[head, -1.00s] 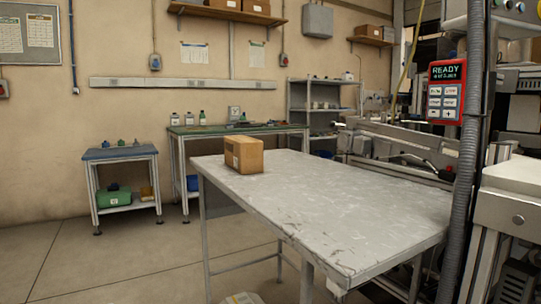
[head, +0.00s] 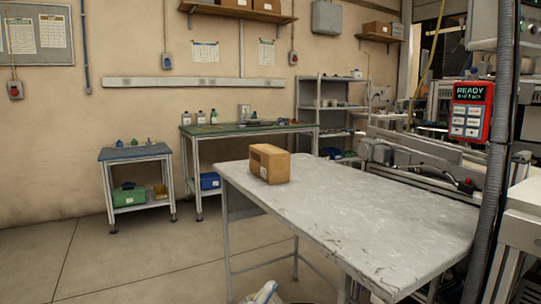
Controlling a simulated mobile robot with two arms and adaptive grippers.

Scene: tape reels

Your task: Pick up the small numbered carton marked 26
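A small brown cardboard carton (head: 270,164) stands upright near the far left end of a grey metal-topped table (head: 360,215). A dark patch shows on its left face and a small pale mark on it, but no number can be read from here. Neither of my grippers is in the head view.
A green-topped workbench (head: 250,129) and a small blue-topped stand (head: 135,153) are by the back wall. Machinery with a red control panel (head: 472,112) lines the right side. A pale object (head: 264,293) shows at the bottom edge. The floor at left is clear.

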